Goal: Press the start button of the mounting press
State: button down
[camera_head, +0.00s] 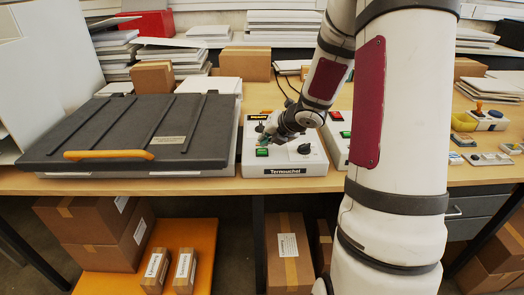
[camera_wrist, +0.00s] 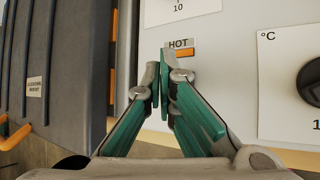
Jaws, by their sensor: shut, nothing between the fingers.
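The mounting press (camera_head: 130,130), with a dark grey ribbed lid and an orange handle, lies closed on the table at the left; its edge (camera_wrist: 65,60) fills the left of the wrist view. A white control box (camera_head: 286,172) labelled "Ternouchel" stands just right of it. A green button (camera_head: 262,152) is on its front left. My gripper (camera_head: 268,138) is over the box's left part, behind the button. In the wrist view my gripper (camera_wrist: 162,78) is shut and empty, its tips near an orange "HOT" lamp (camera_wrist: 179,53). No green button shows there.
A black knob (camera_wrist: 310,82) on a °C dial is right of my fingers. A second control box (camera_head: 338,137) with red and green buttons stands to the right, partly hidden by my arm. Paper stacks and cardboard boxes (camera_head: 245,63) line the back.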

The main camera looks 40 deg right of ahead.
aim_at(265, 150)
jog(key=shift+f, duration=0.1)
dwell(0.3)
jog(key=shift+f+b, duration=0.35)
jog(key=shift+b, duration=0.05)
jog(key=shift+f+b, duration=0.45)
dwell(0.8)
jog(key=shift+r, duration=0.1)
jog(key=shift+r+p, duration=0.75)
jog(key=shift+p, duration=0.1)
jog(key=shift+r, duration=0.1)
notch_tip(265, 150, up, 5)
jog(key=p, duration=0.4)
jog(key=shift+s+f+p, duration=0.15)
jog(key=shift+f+p, duration=0.05)
jog(key=shift+p, duration=0.2)
jog(key=shift+r, duration=0.15)
dwell(0.5)
